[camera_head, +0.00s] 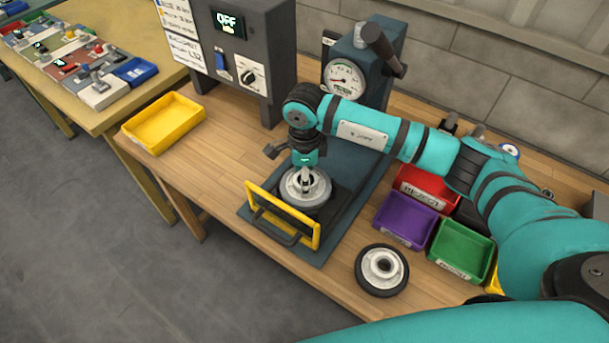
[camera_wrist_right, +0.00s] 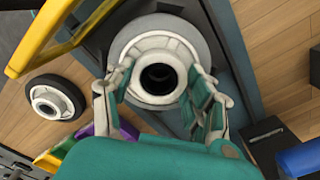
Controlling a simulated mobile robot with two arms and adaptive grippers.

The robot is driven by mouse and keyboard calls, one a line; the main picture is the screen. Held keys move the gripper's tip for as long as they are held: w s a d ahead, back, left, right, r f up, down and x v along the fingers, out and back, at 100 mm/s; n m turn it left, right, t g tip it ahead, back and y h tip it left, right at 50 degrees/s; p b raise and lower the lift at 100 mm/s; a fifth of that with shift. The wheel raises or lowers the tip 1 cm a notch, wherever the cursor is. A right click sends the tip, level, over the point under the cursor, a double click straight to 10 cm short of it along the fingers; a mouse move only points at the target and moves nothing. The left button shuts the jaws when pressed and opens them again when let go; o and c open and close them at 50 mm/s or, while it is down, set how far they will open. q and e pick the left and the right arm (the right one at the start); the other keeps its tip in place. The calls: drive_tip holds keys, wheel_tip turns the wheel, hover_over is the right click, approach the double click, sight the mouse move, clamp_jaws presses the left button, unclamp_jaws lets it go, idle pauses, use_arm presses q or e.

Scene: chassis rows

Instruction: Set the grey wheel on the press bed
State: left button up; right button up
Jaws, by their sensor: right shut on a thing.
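The grey wheel (camera_head: 318,201) is at the press, over the dark press bed (camera_head: 343,196), with its flat side level. I cannot tell whether it rests on the bed or hangs just above it. My right gripper (camera_head: 305,181) comes down from above and is shut on the wheel's pale hub. In the right wrist view the fingers (camera_wrist_right: 160,88) sit on both sides of the hub of the grey wheel (camera_wrist_right: 203,38). The blue press (camera_head: 372,100) has a gauge and a dark lever. My left gripper is not in view.
A yellow guard frame (camera_head: 283,216) stands at the front of the bed. A dark-tyred wheel (camera_head: 382,270) lies on the bench at right. Red (camera_head: 421,187), purple (camera_head: 405,222) and green (camera_head: 460,250) bins are beside the press. A yellow tray (camera_head: 163,123) is at left; a control box reads OFF.

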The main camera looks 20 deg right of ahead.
drive_tip(key=o, duration=1.6)
wheel_tip(320, 180, up, 8)
drive_tip(key=shift+f, duration=0.2)
